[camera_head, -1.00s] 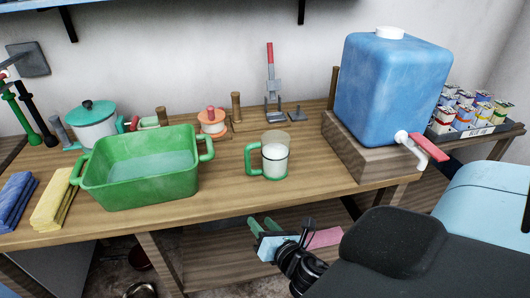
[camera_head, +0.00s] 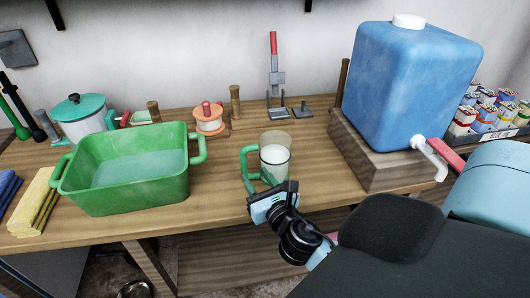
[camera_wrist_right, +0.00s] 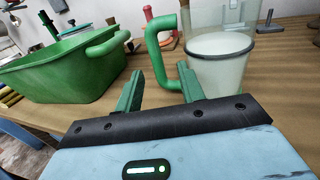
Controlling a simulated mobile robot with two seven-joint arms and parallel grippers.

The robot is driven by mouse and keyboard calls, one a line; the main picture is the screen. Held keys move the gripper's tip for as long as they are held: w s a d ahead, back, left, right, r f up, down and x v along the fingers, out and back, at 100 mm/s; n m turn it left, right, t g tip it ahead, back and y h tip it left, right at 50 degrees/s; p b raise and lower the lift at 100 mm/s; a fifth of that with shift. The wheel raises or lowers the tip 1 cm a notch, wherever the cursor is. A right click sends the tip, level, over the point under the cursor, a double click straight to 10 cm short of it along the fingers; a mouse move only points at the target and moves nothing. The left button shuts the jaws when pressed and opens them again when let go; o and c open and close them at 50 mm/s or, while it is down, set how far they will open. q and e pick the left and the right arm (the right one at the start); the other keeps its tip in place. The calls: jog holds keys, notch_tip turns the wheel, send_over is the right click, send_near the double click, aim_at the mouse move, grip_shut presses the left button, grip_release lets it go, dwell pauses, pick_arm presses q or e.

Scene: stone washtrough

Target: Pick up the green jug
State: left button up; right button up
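The green jug (camera_head: 274,158) stands upright on the wooden bench, a clear vessel with a green handle and white contents. In the right wrist view the jug (camera_wrist_right: 222,62) is ahead and to the right, its green handle (camera_wrist_right: 158,48) facing left. My right gripper (camera_wrist_right: 162,90) is open and empty, its two green fingers apart and pointing toward the handle. The handle's lower part is close to the right finger; I cannot tell whether they touch. In the head view my right gripper (camera_head: 260,188) is at the bench's front edge, just before the jug. My left gripper is not in view.
A green basin (camera_head: 130,185) with water stands left of the jug. A blue water tank (camera_head: 412,85) with a tap sits on a wooden block (camera_head: 385,165) to the right. A spool (camera_head: 208,118) and a red-handled tool (camera_head: 275,75) stand behind. Bare bench surrounds the jug.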

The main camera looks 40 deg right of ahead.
aim_at(245, 165)
jog(key=shift+a+x, duration=0.15)
jog(key=shift+x, duration=1.65)
jog(key=shift+a+x, duration=0.15)
jog(key=shift+x, duration=1.7)
grip_shut()
